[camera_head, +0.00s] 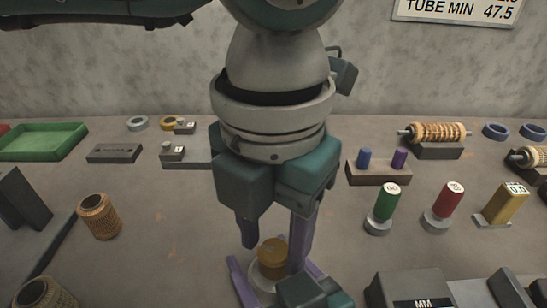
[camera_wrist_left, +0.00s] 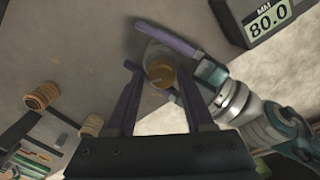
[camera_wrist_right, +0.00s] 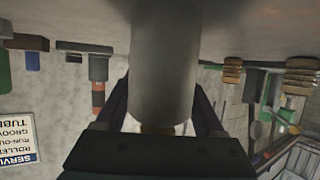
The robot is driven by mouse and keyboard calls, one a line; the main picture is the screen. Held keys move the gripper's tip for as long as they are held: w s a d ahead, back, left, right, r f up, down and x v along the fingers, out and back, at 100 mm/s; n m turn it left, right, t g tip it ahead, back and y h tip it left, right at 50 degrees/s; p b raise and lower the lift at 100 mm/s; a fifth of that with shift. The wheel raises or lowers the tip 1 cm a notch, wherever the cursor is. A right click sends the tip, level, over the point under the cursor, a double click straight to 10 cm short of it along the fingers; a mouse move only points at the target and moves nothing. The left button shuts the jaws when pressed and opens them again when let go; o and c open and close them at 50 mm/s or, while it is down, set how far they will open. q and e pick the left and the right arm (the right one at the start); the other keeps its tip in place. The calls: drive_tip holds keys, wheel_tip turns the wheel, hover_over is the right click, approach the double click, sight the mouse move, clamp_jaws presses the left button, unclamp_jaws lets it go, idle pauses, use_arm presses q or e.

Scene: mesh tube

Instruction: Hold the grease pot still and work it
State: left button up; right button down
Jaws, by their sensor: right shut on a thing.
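The grease pot has a brass top (camera_head: 272,255) and a grey body, which fills the middle of the right wrist view (camera_wrist_right: 165,65). It is at the lower middle of the head view. My right gripper (camera_head: 264,283) comes in low from the front and is shut on the grey body. My left gripper (camera_head: 274,245) points down from above, open, with one finger on each side of the brass top. The left wrist view also shows the brass top (camera_wrist_left: 160,72) between the left fingertips. I cannot tell whether those fingers touch it.
A woven roller (camera_head: 99,216) stands to the left, near a dark bracket (camera_head: 22,200). To the right are a green plug (camera_head: 386,203), a red plug (camera_head: 446,205) and a yellow block (camera_head: 504,204). A dark MM gauge (camera_head: 405,288) sits close at the front right. A green tray (camera_head: 42,142) lies far left.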

sight(272, 249)
use_arm(q)
drive_tip(key=shift+o, duration=0.5)
drive_tip(key=shift+s+d, duration=0.15)
drive_tip(key=shift+d+r, duration=0.1)
drive_tip(key=shift+r, duration=0.25)
drive_tip(key=r, duration=0.7)
drive_tip(key=shift+a+r, duration=0.15)
drive_tip(key=shift+a, duration=0.1)
